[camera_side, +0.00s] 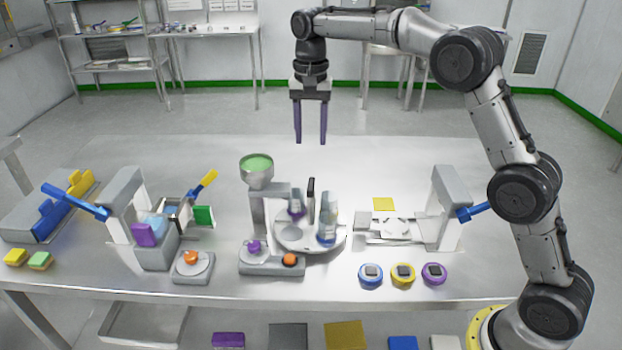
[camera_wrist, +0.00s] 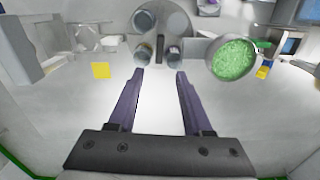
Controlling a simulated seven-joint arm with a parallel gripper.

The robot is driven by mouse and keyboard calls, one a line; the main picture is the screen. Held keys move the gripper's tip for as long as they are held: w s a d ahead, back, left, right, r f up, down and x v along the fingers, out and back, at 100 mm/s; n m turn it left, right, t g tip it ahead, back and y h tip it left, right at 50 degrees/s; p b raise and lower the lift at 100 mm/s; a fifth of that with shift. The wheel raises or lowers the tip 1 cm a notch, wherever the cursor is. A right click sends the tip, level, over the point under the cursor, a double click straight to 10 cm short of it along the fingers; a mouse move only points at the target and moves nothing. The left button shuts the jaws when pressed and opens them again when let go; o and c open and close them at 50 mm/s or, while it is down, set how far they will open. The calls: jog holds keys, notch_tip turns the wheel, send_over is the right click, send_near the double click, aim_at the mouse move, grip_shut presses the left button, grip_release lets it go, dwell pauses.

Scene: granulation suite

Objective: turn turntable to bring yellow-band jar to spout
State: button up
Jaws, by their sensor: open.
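The round grey turntable (camera_side: 292,241) stands near the middle of the table and shows at the top of the wrist view (camera_wrist: 178,13). A jar with a blue band (camera_side: 327,228) stands at its right, and a jar with a purple band (camera_side: 296,206) stands farther back. The wrist view shows several jar tops; I cannot make out a yellow band. A dark upright peg (camera_side: 311,194) rises beside the jars. The hopper of green granules (camera_side: 257,168) stands over the turntable's left side; its spout outlet is hard to see. My gripper (camera_side: 311,140) (camera_wrist: 160,72) is open, empty and high above the table behind the turntable.
A base with purple and orange knobs (camera_side: 271,263) stands in front of the hopper. Blue, yellow and purple ringed discs (camera_side: 403,273) lie at front right. Grey stations with blue levers stand left (camera_side: 127,202) and right (camera_side: 450,205). The table behind the turntable is clear.

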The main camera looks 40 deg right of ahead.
aim_at(311, 183)
notch_tip(311, 183, down, 12)
jog(key=shift+f, duration=0.15)
dwell(0.4)
grip_shut()
dwell(1.3)
